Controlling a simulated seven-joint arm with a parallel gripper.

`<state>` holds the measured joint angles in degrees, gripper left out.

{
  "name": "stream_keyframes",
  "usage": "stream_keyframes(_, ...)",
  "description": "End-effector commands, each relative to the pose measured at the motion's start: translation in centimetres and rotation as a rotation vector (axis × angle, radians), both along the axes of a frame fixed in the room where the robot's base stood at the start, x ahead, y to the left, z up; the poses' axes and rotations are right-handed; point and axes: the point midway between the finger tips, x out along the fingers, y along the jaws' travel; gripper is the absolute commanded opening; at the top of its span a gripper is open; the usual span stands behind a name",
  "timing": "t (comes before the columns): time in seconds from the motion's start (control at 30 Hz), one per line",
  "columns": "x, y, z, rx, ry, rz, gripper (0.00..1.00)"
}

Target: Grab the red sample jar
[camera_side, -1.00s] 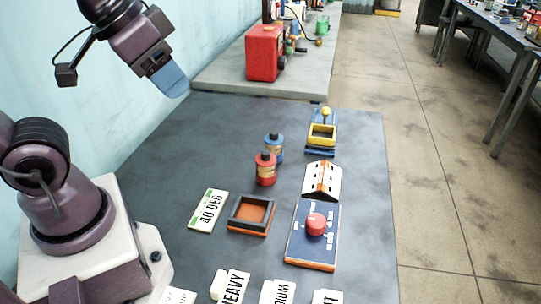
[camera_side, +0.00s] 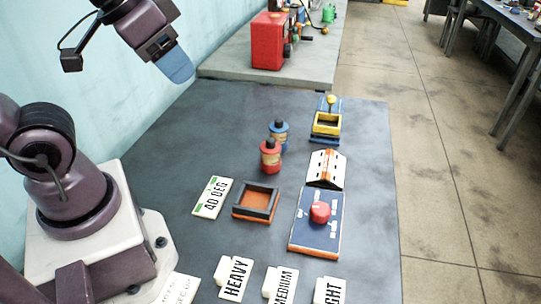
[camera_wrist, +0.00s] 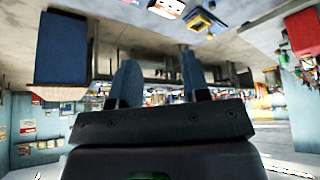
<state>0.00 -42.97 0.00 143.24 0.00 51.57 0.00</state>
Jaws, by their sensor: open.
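The red sample jar (camera_side: 270,158) stands upright on the dark table, with a black cap and a pale label. A blue jar (camera_side: 279,134) stands close behind it. My gripper (camera_side: 176,66) is high at the upper left in the side view, well apart from both jars. In the wrist view my gripper (camera_wrist: 160,78) shows two blue fingers spread apart with nothing between them. I cannot make out the red jar in the wrist view.
A square tray with an orange floor (camera_side: 258,202) lies in front of the red jar. A blue panel with a red knob (camera_side: 319,212), a white slotted block (camera_side: 326,169) and a yellow-framed stand (camera_side: 326,124) are to the right. The table's left rear is clear.

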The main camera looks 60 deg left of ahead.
Motion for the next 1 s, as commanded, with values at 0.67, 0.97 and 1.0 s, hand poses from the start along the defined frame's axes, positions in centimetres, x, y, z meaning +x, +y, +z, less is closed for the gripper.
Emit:
stream_keyframes(0.67,0.5,0.0,-0.2,0.004,0.000,-0.020,0.86)
stream_keyframes(0.97,8.0,-0.4,-5.5,0.129,-0.050,-0.341,0.86)
stream_keyframes(1.0,9.1,-0.4,-6.7,0.164,-0.061,-0.391,0.86)
